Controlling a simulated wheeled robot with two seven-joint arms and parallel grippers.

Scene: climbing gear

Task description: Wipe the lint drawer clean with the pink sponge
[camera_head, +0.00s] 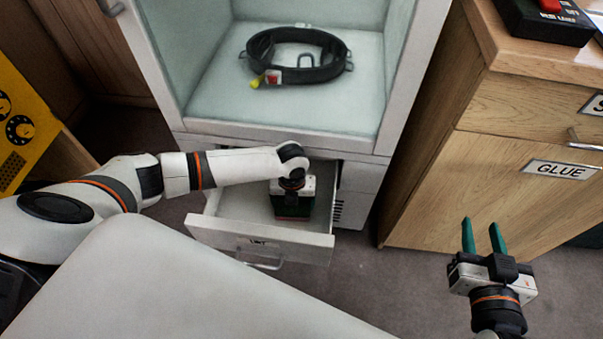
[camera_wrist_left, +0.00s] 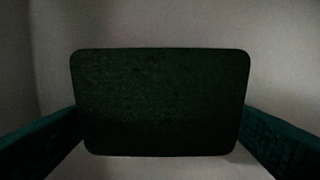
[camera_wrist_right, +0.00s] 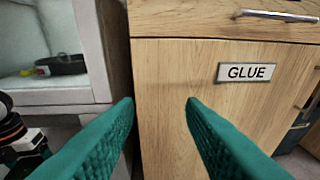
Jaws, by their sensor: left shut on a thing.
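The lint drawer (camera_head: 213,228) is pulled out below the white cabinet, with a small label and a handle on its front. My left gripper (camera_head: 292,205) points down inside the drawer, near its right side. It is shut on a block-shaped sponge (camera_wrist_left: 160,102), whose face towards the left wrist camera looks dark green; a thin reddish edge shows low down in the head view. No clearly pink face shows. The sponge's underside and its contact with the drawer floor are hidden. My right gripper (camera_head: 484,235) is open and empty, in front of the wooden cupboard.
The white cabinet (camera_head: 285,127) above the drawer is open and holds a black harness belt (camera_head: 298,72). A wooden cupboard (camera_head: 500,160) marked GLUE stands at the right. A yellow panel (camera_head: 22,125) is at the left. A pale surface (camera_head: 190,290) fills the front left.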

